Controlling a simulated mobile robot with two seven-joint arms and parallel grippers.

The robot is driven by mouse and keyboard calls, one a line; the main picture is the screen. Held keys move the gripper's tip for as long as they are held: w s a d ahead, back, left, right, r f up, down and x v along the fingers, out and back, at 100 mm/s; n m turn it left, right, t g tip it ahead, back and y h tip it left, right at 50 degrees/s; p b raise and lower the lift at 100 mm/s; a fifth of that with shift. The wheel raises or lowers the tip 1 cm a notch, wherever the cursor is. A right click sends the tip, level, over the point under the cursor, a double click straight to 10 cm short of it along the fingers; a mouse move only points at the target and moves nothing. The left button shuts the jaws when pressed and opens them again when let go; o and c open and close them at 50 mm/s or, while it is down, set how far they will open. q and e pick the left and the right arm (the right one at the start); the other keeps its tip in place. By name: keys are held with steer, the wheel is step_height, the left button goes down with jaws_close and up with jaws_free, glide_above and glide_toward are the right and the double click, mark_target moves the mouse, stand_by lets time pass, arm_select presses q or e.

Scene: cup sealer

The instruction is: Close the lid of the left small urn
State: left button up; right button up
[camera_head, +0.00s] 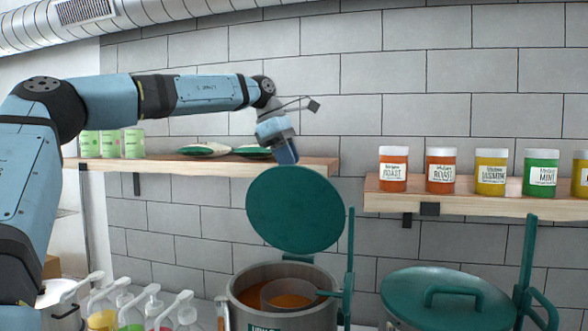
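The left small urn (244,309) is a grey metal pot at the bottom centre, with orange-brown contents. Its round green lid (295,210) stands raised, nearly upright, behind the opening, beside a green upright post (350,262). My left gripper (287,152) points down just above the lid's top edge, close to it. I cannot tell whether it touches the lid, or whether its fingers are open or shut. The right urn has its green lid (448,297) lying flat with a handle on top. My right gripper is out of view.
A left wooden shelf (190,166) behind the gripper holds green cans (132,143) and packets (203,149). A right shelf (470,203) holds several coloured jars (440,171). Pump bottles (150,308) stand at the lower left. A clear round vessel (290,293) sits in the open urn.

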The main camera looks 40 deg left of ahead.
mark_target(293, 171)
arm_select(q)
steer(key=shift+x, duration=1.1)
steer(key=shift+w+d+f, duration=0.1)
steer(key=shift+d+f, duration=0.2)
steer(key=shift+f, duration=0.25)
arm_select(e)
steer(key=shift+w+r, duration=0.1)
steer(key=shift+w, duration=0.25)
arm_select(q)
jaws_close()
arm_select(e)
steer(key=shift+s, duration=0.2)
